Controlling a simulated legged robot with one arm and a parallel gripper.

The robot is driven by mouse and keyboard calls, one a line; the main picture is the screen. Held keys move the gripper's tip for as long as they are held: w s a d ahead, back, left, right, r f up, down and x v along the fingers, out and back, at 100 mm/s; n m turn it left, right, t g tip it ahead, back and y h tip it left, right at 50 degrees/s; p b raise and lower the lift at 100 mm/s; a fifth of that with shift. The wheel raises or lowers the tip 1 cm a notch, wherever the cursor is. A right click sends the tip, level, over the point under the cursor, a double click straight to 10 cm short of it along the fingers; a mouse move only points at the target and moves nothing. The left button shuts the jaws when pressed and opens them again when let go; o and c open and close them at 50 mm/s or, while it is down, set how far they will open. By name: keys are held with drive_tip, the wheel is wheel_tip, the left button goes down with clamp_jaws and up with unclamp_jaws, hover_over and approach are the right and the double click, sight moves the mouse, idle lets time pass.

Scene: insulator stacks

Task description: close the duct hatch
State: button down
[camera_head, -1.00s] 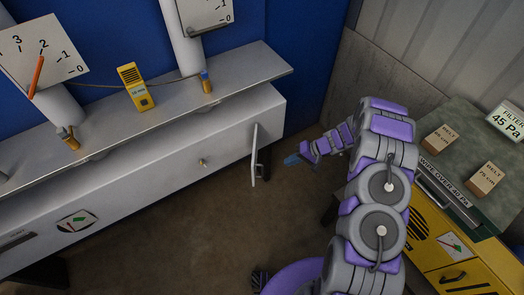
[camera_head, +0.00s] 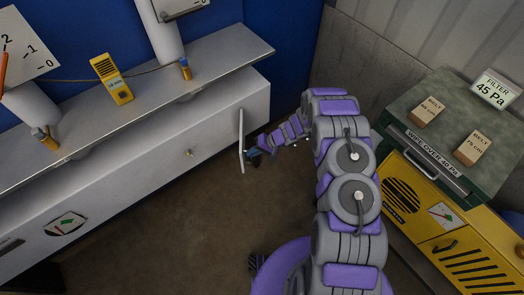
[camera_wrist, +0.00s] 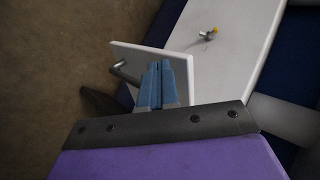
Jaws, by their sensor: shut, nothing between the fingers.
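The duct hatch (camera_head: 241,141) is a thin white panel standing open, jutting out from the right end of the long white duct (camera_head: 130,165). My gripper (camera_head: 252,152) is just right of the panel, its blue fingers close to the panel's face. In the wrist view, the shut fingers (camera_wrist: 166,64) overlap the hatch panel (camera_wrist: 185,66); I cannot tell whether they touch it. A small metal handle (camera_wrist: 121,71) shows at the panel's left part. A small knob with a yellow tip (camera_wrist: 209,35) is on the duct face; it also shows in the head view (camera_head: 189,153).
A metal shelf (camera_head: 210,62) runs above the duct, with a yellow meter (camera_head: 112,80) on it. A yellow cabinet (camera_head: 425,205) with a green top, two belt boxes and a filter sign stands at right. Bare brown floor (camera_head: 170,225) lies in front of the duct.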

drive_tip(key=shift+a, duration=0.8)
drive_tip(key=shift+d, duration=0.1)
